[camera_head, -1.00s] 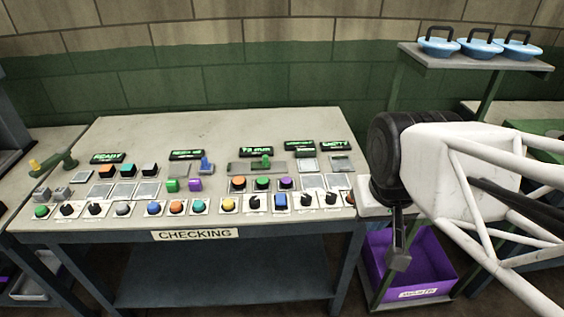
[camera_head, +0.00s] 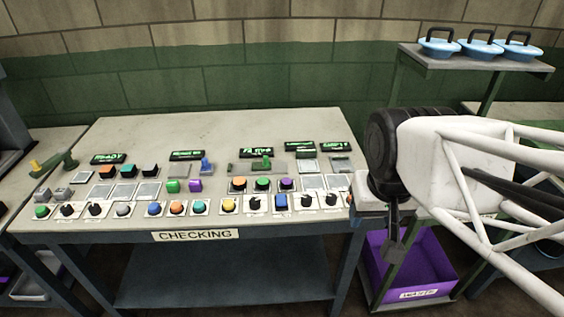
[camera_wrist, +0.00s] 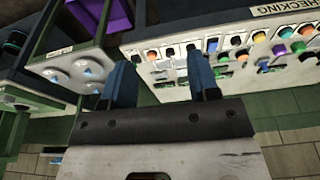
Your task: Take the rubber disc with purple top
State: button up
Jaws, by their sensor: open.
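I cannot pick out with certainty a rubber disc with a purple top. A small round purple-topped piece (camera_head: 286,184) sits in the middle row of the CHECKING table (camera_head: 230,131); it looks like a button, and its material is too small to tell. My gripper (camera_head: 394,246) hangs right of that table, in front of the purple bin (camera_head: 412,269). In the wrist view my gripper (camera_wrist: 160,78) shows two blue fingers spread apart with nothing between them.
The table carries rows of coloured buttons, knobs and lit displays. A green-framed stand (camera_head: 420,61) at the right holds blue dishes with black handles (camera_head: 480,46). In the wrist view a pale plate with round fittings (camera_wrist: 81,66) lies left of my fingers.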

jog(key=w+a+m, duration=0.2)
jog(key=w+m, duration=0.2)
jog(key=w, duration=0.6)
jog(key=m+g, duration=0.3)
jog(key=m, duration=0.8)
send_over(286, 181)
jog(key=f, duration=1.6)
jog(key=shift+s+d+f, duration=0.15)
jog(key=shift+s, duration=0.05)
jog(key=shift+w+f, duration=0.25)
jog(key=shift+f, duration=0.05)
jog(key=shift+f, duration=1.3)
jog(key=shift+s+f, duration=0.1)
jog(key=shift+f, duration=2.45)
